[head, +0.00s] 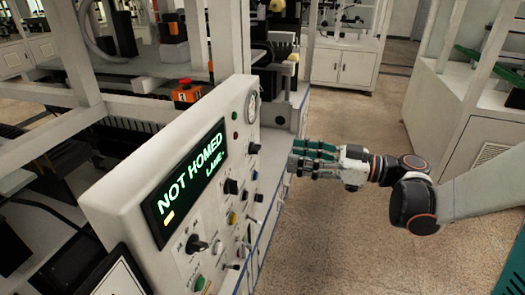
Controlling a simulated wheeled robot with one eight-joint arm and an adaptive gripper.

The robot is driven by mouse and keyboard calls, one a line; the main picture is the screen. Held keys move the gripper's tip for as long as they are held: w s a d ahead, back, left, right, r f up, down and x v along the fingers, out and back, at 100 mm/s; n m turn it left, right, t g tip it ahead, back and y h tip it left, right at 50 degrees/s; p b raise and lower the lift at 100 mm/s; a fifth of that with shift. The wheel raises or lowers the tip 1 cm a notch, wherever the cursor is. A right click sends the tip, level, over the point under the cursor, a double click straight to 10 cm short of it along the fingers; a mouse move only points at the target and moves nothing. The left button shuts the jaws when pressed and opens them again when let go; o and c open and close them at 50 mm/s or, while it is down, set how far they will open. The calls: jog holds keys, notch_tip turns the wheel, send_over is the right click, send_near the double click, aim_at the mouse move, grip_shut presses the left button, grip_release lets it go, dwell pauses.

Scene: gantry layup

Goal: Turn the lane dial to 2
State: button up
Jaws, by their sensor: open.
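A pale control panel (240,95) stands at the left centre, its face turned right. Its dark screen (186,184) reads "NOT HOMED" in large letters and "LANE" with a dash below. Several black knobs sit on the face: a larger one (196,244) at lower left, one (231,186) right of the screen and one (254,148) higher up. The labels are too small to tell which is the lane dial or where it points. My gripper (294,160) is open and empty, right of the panel face, fingers pointing left, apparently apart from the knobs.
A yellow button (232,218), a green button (200,283) and a round gauge (252,107) are also on the panel. A red emergency stop on an orange box (186,92) stands behind it. Open floor (345,240) lies to the right; a white cabinet (345,65) stands behind.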

aim_at(260, 149)
jog(key=b+x, duration=0.1)
jog(key=x, duration=0.8)
jog(key=shift+w+a+f, duration=0.1)
jog(key=shift+w+a, duration=0.05)
jog(key=shift+a, duration=0.15)
jog(key=c, duration=1.1)
